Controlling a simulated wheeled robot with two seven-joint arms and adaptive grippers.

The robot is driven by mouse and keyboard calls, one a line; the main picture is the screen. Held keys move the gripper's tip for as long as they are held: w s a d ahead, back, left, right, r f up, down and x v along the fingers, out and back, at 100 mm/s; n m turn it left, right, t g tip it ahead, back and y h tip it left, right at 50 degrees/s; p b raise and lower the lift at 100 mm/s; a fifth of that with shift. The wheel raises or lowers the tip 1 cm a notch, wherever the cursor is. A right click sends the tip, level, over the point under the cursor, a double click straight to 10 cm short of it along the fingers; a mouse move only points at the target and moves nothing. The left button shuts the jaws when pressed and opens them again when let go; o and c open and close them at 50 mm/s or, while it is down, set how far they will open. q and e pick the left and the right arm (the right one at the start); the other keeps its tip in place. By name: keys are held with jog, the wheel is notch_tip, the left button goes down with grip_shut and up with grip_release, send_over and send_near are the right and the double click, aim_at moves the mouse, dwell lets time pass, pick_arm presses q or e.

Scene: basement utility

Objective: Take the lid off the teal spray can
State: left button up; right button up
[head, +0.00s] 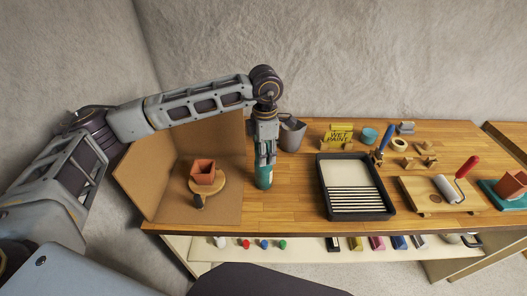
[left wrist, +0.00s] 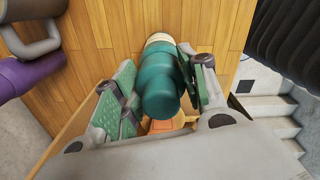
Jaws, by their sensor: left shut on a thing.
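The teal spray can (head: 264,179) stands upright on the wooden bench, just right of the brown board corner. In the left wrist view its teal body (left wrist: 155,66) shows, with a pale band at the far end. Its rounded teal lid (left wrist: 160,103) is at the near end, between the fingers. My left gripper (head: 265,154) points down over the can's top and is shut on the lid; its green-padded fingers (left wrist: 158,88) sit on both sides. The lid still appears to be on the can. My right gripper is not in view.
A terracotta pot (head: 203,172) sits on a round wooden stand at left. A black paint tray (head: 322,187) is to the right. Bare bench lies between can and tray.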

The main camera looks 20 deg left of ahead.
pick_arm(q)
jog(key=shift+r, duration=0.7)
notch_tip(320, 180, up, 7)
jog(key=shift+f+b, duration=0.1)
jog(key=shift+b, duration=0.55)
jog(key=shift+r, duration=0.9)
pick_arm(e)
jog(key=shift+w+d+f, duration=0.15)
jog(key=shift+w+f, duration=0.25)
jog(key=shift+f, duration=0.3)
